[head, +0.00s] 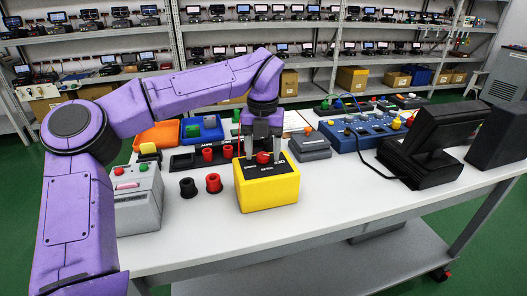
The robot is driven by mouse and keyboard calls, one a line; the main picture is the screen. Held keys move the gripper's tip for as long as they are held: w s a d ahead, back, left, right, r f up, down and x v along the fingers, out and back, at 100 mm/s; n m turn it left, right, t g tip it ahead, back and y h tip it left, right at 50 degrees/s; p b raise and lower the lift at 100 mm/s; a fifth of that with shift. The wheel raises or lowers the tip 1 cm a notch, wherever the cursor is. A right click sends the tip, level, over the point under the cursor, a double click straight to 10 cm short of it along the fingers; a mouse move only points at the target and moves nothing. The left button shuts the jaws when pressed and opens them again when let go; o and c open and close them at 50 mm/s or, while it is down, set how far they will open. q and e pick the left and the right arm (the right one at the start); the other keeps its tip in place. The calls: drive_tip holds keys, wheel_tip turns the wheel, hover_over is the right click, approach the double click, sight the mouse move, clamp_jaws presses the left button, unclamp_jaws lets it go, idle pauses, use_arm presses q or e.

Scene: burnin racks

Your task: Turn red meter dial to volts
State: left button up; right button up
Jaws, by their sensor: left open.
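A yellow meter box (268,193) with a dark top panel stands near the front edge of the white table. Its red dial (263,157) sits on the top panel. My left gripper (263,151) points down over the box, its fingers open on either side of the red dial. I cannot tell whether the fingers touch it. White lettering shows on the panel but is too small to read, so the dial's setting cannot be told. My right gripper is not in view.
Black and red cylinders (214,183) and a grey box with buttons (139,196) stand left of the meter. A grey case (310,146), a blue panel (368,133) and a black monitor (437,138) are to the right. The table's front right (370,200) is clear.

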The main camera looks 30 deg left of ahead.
use_arm(q)
drive_tip(key=c, duration=1)
drive_tip(key=shift+c, duration=0.2)
drive_tip(key=shift+r, duration=0.1)
drive_tip(key=shift+r+m+p, duration=0.15)
drive_tip(key=shift+m+p, duration=0.65)
drive_tip(key=shift+p, duration=0.3)
drive_tip(key=m+p, duration=0.7)
drive_tip(key=p, duration=0.2)
drive_tip(key=shift+r+m, duration=0.1)
drive_tip(key=shift+m, duration=0.2)
drive_tip(key=shift+m+p, duration=1.1)
drive_tip(key=shift+p, duration=0.05)
drive_tip(key=shift+f+m+p, duration=0.25)
drive_tip(key=shift+m+p, duration=0.05)
